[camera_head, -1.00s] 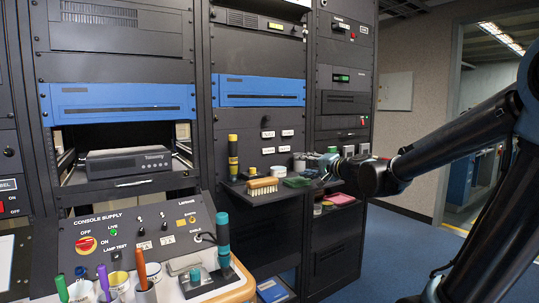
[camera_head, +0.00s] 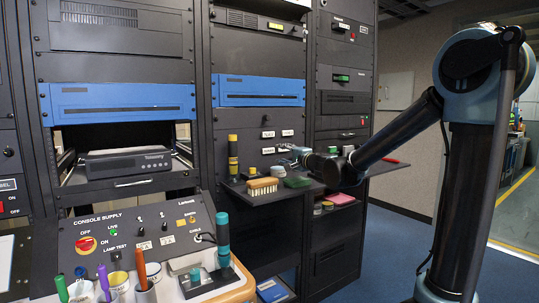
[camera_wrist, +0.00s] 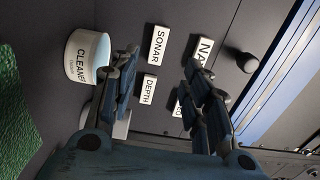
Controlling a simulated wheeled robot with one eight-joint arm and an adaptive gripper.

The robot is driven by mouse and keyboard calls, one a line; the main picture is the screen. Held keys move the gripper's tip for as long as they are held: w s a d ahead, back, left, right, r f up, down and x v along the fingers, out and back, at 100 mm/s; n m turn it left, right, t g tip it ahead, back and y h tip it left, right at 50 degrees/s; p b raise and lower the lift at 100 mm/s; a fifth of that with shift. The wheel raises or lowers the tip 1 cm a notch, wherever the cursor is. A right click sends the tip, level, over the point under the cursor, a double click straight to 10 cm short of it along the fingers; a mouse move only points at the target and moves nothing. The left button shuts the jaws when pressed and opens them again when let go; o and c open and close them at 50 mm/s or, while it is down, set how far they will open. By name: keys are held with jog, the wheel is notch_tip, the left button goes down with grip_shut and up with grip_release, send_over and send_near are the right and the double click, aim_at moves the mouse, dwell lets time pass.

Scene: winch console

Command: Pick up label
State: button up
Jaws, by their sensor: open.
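White labels are on the dark rack panel. In the wrist view I read SONAR (camera_wrist: 158,45) and DEPTH (camera_wrist: 148,89); one starting with NA (camera_wrist: 201,50) is partly covered by a finger, and another (camera_wrist: 186,110) is mostly hidden behind it. The head view shows labels at upper left (camera_head: 268,134), upper right (camera_head: 287,133) and lower left (camera_head: 268,151). My gripper (camera_wrist: 164,88) is open and empty, its fingers spread in front of the panel, with DEPTH showing between them. In the head view my gripper (camera_head: 287,149) is close to the panel; contact cannot be told.
A CLEANER can (camera_wrist: 88,57) and green cloth (camera_wrist: 15,105) are left of the fingers in the wrist view. A black knob (camera_wrist: 247,62) sticks out from the panel. A brush (camera_head: 262,186) and yellow-black cylinder (camera_head: 233,157) stand on the shelf below the labels.

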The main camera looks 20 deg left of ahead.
aim_at(269, 151)
jog(key=shift+x, duration=2.4)
jog(key=shift+f+x, duration=0.15)
jog(key=shift+x, duration=1.15)
jog(key=shift+f+x, duration=0.15)
jog(key=shift+x, duration=1.1)
jog(key=c, duration=1)
